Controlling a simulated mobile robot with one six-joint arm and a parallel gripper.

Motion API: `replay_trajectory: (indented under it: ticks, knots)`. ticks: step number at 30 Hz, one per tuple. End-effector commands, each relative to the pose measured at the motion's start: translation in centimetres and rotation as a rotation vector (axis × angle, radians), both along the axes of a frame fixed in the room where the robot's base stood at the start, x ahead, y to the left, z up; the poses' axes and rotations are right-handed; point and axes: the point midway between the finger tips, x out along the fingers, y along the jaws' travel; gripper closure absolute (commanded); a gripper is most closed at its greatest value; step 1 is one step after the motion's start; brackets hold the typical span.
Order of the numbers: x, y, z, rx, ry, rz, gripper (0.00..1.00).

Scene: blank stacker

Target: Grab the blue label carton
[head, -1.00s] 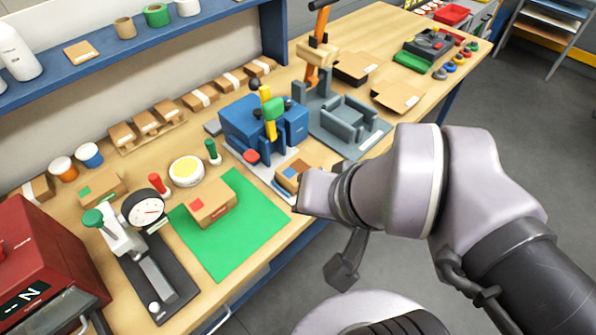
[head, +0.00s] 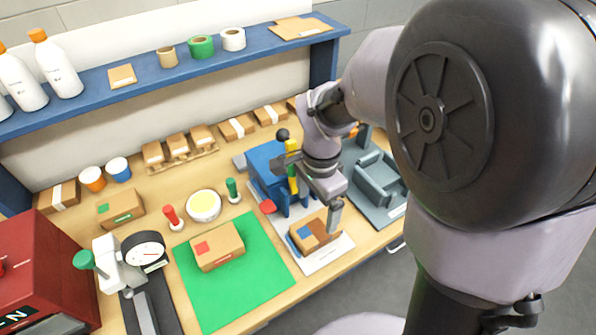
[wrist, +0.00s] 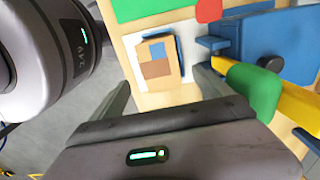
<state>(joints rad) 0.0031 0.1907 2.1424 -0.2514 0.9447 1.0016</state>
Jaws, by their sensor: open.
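The carton with a blue label (head: 314,233) lies on a pale plate in front of the blue press (head: 271,172). It also shows in the wrist view (wrist: 159,60), lying beyond and between my fingertips. My gripper (head: 313,187) is open and empty, above and behind the carton near the press, apart from the carton. In the wrist view my gripper's fingers (wrist: 163,80) are spread wide. A second carton with a red label (head: 217,246) lies on the green mat (head: 240,285). A third carton with a green label (head: 121,208) stands further back left.
The press's yellow and green handle (wrist: 262,90) is very close to my right finger in the wrist view. A grey fixture (head: 375,185) stands right of the press. A dial gauge (head: 143,250) and red machine (head: 50,262) stand at the left.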

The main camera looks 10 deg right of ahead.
Motion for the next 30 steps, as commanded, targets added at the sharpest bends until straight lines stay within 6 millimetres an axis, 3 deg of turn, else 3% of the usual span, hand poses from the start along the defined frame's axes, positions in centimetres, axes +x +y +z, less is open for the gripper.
replay_trajectory:
  ticks: [1,3,11,16,23,30]
  knots:
    - [-0.1,0.0,-2.0,0.000,0.003,0.000,0.11]
    - [-0.1,0.0,-3.5,0.001,0.003,-0.001,0.11]
    - [0.1,-0.1,-6.1,0.001,0.000,0.000,0.11]
    - [0.3,-0.3,-9.6,0.001,0.001,0.001,0.11]
    - [0.3,-0.3,-9.9,0.001,-0.002,0.001,0.11]
    - [0.3,-0.3,-9.9,0.001,-0.002,0.001,0.56]
